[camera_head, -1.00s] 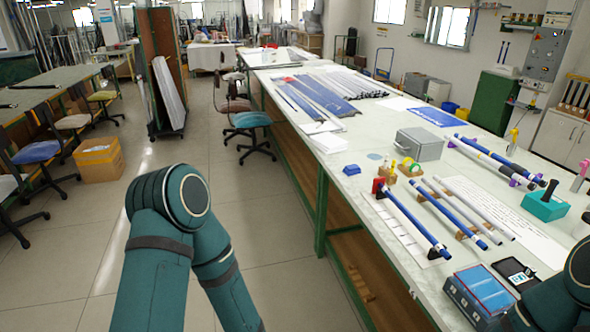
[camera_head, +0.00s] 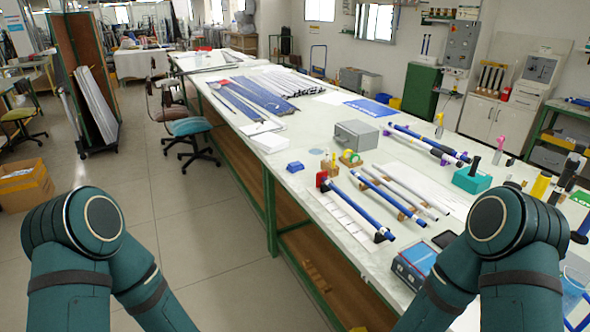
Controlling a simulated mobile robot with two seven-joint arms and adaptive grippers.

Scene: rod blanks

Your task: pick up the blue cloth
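A small blue item (camera_head: 295,167) lies on the long worktable (camera_head: 277,200) near its left edge, left of the rods. It may be the folded blue cloth; it is too small to tell. A larger flat blue sheet (camera_head: 370,107) with pale markings lies farther back on the table. Only the upper parts of my two arms show, at the lower left and lower right. Both grippers are out of view.
Blue and grey rods (camera_head: 385,195) lie on supports in the middle of the table. A grey metal box (camera_head: 356,135), a blue-and-red box (camera_head: 413,264) and a teal holder (camera_head: 472,180) stand around them.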

